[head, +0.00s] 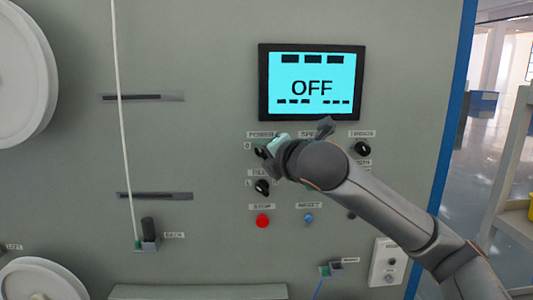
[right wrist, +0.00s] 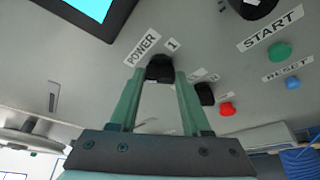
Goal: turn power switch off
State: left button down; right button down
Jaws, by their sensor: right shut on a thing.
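The power switch (right wrist: 160,67) is a black rotary knob under the POWER label in the right wrist view. It also shows in the head view as a dark knob (head: 261,153), partly hidden by my right gripper (head: 271,148). The green fingers of my right gripper (right wrist: 159,77) stand on both sides of the knob and are shut on it. The screen (head: 311,82) above the switch reads OFF in dark letters on cyan. My left gripper is not in view.
Another black knob (head: 262,187) sits just below the power switch, with a red button (head: 262,221) and a blue button (head: 308,218) lower down. A black knob (head: 362,149) is to the right. A thin white cable (head: 120,100) runs down the panel's left part.

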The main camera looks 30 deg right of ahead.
jog(key=shift+n+g, duration=0.5)
jog(key=shift+n, duration=0.2)
jog(key=shift+c, duration=1.8)
grip_release()
jog(key=shift+r, duration=0.1)
jog(key=b+v, duration=0.1)
jog(key=v, duration=1.1)
jog(key=shift+s+a, duration=0.25)
jog(key=shift+w, duration=0.1)
